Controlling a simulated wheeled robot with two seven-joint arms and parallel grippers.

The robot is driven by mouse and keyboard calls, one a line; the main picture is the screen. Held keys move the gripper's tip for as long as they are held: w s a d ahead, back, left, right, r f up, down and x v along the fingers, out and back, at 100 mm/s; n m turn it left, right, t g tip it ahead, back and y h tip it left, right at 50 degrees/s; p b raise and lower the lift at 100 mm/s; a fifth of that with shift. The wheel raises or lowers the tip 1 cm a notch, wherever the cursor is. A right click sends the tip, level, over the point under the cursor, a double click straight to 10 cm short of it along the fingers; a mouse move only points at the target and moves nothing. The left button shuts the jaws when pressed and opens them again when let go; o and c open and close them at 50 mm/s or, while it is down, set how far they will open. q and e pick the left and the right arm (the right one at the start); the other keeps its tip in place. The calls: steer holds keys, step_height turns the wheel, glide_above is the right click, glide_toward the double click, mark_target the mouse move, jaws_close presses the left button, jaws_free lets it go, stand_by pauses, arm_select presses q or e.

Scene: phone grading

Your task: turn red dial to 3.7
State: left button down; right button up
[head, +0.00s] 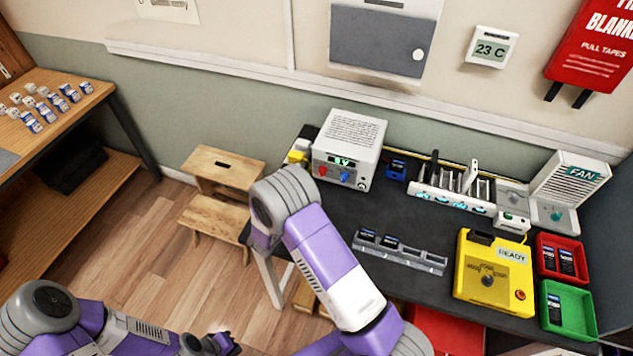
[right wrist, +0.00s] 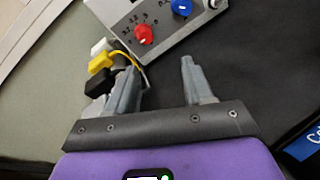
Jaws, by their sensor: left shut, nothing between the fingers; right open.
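The red dial (head: 322,171) is on the front of a white power supply box (head: 351,140), left of a blue dial (head: 345,176). A small green display (head: 341,161) above them is too small to read surely. In the right wrist view, the red dial (right wrist: 144,34) has printed scale marks beside it; its exact setting is unclear. My right gripper (right wrist: 158,85) is open and empty, its fingers pointing toward the box and apart from the dial. In the head view it is hidden behind my right arm. My left gripper (head: 225,343) is shut and empty, low over the floor.
Yellow and black plugs (right wrist: 103,62) with a cable sit close to my right gripper's left finger. A grey phone rack (head: 400,252), a yellow tester (head: 495,270), and red and green bins (head: 568,310) occupy the dark table. A wooden step stool (head: 222,168) stands left of it.

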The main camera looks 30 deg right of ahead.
mark_target(320, 174)
steer(key=n+t, duration=0.1)
steer(key=d+n+t, duration=0.1)
steer(key=w+n+h, duration=0.1)
steer(key=shift+d+f+t, duration=0.2)
steer(key=shift+f+t, duration=0.05)
steer(key=shift+t, duration=0.15)
steer(key=shift+w+d+n, duration=0.2)
steer(key=shift+w+n, duration=0.05)
steer(key=shift+n, duration=0.15)
steer(key=x, duration=0.3)
steer(key=b+x, duration=0.1)
steer(key=x, duration=0.3)
steer(key=shift+w+d+r, duration=0.1)
steer(key=shift+w+r, duration=0.05)
steer(key=shift+r, duration=0.05)
jaws_close()
